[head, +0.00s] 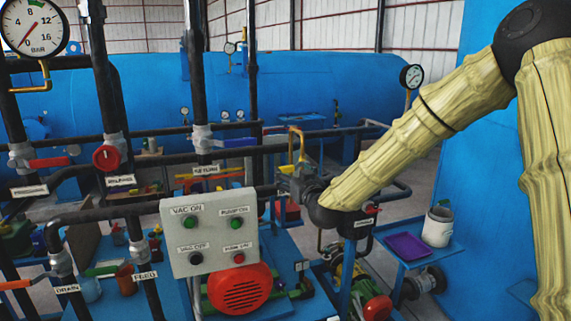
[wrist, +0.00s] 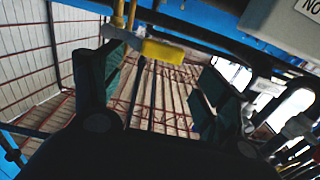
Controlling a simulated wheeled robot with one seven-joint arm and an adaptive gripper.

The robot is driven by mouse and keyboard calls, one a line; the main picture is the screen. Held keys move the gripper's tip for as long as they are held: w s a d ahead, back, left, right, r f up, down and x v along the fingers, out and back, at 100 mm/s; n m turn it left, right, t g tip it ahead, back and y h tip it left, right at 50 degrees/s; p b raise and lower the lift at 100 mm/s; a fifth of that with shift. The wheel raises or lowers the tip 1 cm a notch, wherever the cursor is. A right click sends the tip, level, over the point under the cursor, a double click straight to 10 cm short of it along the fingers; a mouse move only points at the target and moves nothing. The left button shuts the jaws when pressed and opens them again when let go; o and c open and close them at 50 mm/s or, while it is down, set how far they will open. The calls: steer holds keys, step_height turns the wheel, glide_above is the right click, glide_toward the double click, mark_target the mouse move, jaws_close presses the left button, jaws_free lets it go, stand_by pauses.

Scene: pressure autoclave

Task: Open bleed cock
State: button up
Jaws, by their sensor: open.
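A small cock with a yellow-tipped lever (wrist: 163,52) shows in the wrist view, on a thin yellow pipe (wrist: 118,14). I take this to be the bleed cock; no label on it is readable. The lever lies across the gap between the fingers of my gripper (wrist: 157,78), nearer the left one; I cannot tell if they touch. My gripper is open with nothing clamped in it. In the head view my gripper (head: 288,182) is dark and partly hidden by my arm, close to a bent yellow pipe (head: 299,136). The lever is not clear there.
A grey control box (head: 209,232) with buttons stands left of my gripper. Black pipes with valves, including a red one (head: 106,157) and a blue-handled one (head: 232,143), stand farther left. A large blue vessel (head: 150,95) lies behind.

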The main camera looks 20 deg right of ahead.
mark_target(286, 167)
steer(key=shift+w+a+p, duration=0.15)
steer(key=shift+w+p, duration=1.35)
steer(key=shift+w, duration=1.95)
steer(key=c, duration=1.5)
